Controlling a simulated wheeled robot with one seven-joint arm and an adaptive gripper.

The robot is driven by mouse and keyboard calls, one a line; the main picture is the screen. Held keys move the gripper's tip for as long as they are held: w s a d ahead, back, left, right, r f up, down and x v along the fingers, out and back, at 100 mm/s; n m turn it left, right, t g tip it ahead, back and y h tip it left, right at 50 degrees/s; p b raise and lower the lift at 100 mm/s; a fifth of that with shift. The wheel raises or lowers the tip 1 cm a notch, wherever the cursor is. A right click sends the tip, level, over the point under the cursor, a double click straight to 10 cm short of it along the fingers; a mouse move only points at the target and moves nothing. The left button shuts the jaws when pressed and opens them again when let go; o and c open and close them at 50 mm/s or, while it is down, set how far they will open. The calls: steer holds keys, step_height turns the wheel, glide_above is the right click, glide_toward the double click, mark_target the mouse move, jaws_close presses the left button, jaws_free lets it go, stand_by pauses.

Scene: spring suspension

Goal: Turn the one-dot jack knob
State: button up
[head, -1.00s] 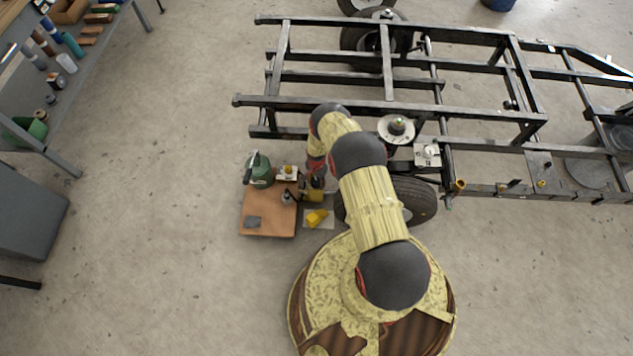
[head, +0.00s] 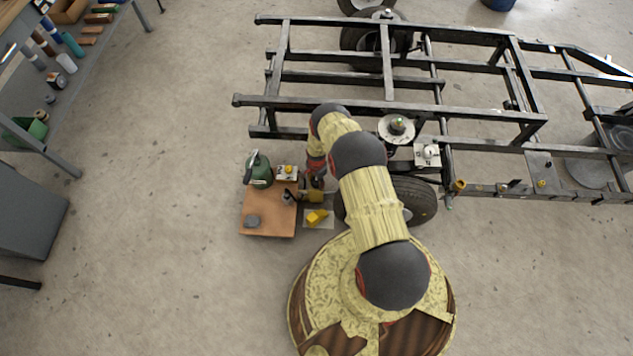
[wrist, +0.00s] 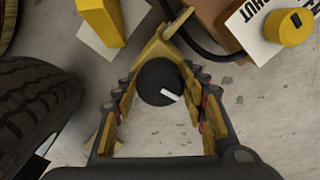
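A round black knob (wrist: 154,78) with a white pointer mark sits on a yellow bracket-like body (wrist: 160,45) in the wrist view. I take it for the jack knob, but no dot shows. The white pointer is turned toward the lower right. My gripper (wrist: 159,86) is open, with one yellow-padded finger on each side of the knob and narrow gaps between. In the head view my gripper (head: 316,181) points down beside the board. The yellow jack body (head: 311,196) shows partly there; the knob is hidden or too small to tell.
A tyre (wrist: 35,105) stands close on the left. A yellow block (wrist: 103,20) lies on a pale sheet. A card reading "SHUT" (wrist: 250,30) and a yellow round knob (wrist: 289,26) are at upper right. A brown board (head: 268,218) bears a green can (head: 260,172).

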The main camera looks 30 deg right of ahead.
mark_target(316, 180)
steer(key=o, duration=0.4)
step_height(316, 180, up, 12)
stand_by(0.8)
